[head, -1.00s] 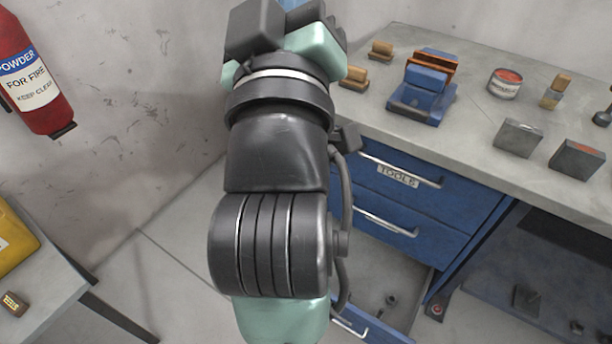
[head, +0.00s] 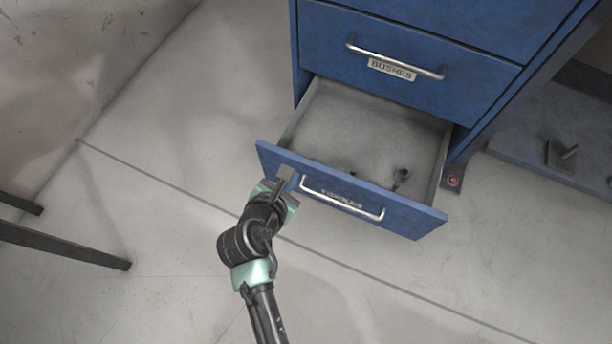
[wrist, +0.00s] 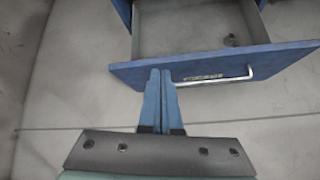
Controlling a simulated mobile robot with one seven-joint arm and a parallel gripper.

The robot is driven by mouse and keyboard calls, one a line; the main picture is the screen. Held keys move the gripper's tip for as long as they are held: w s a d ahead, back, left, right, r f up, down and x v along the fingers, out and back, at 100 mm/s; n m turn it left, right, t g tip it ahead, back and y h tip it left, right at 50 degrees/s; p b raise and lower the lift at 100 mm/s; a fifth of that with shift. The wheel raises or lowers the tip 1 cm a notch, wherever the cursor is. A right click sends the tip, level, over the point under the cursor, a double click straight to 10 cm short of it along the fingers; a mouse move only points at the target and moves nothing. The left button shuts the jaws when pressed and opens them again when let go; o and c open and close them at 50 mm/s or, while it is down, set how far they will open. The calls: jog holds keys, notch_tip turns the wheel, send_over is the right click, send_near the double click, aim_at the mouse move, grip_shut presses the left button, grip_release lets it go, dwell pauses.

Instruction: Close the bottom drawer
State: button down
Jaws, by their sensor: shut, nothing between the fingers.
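The bottom drawer (head: 412,215) of the blue cabinet is pulled out, with a silver bar handle (head: 342,203) across its front and a few small dark objects inside. In the wrist view the drawer front (wrist: 280,64) lies ahead, with the handle (wrist: 225,80) to the right of my fingers. My gripper (head: 284,176) is at the left part of the drawer front, left of the handle. In the wrist view my gripper (wrist: 160,75) has its fingers together and empty, their tips overlapping the front panel. I cannot tell whether they touch it.
The drawer above (head: 400,60), labelled BUSHES, is shut. A lower shelf (head: 530,150) with a small metal part is to the right. Dark table legs (head: 60,245) stand at the left. The floor in front of the drawer is clear.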

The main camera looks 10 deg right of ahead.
jog(key=s+f+n+g+b, duration=0.1)
jog(key=s+f+n+b, duration=0.15)
jog(key=f, duration=0.55)
jog(key=b, duration=0.8)
send_near(315, 172)
jog(key=x, duration=0.5)
jog(key=shift+s+a+f, duration=0.2)
jog(key=shift+a+f, duration=0.05)
jog(key=shift+f, duration=0.15)
jog(key=shift+w+d+r+b, duration=0.15)
jog(key=shift+w+d+b, duration=0.2)
jog(key=shift+w, duration=0.1)
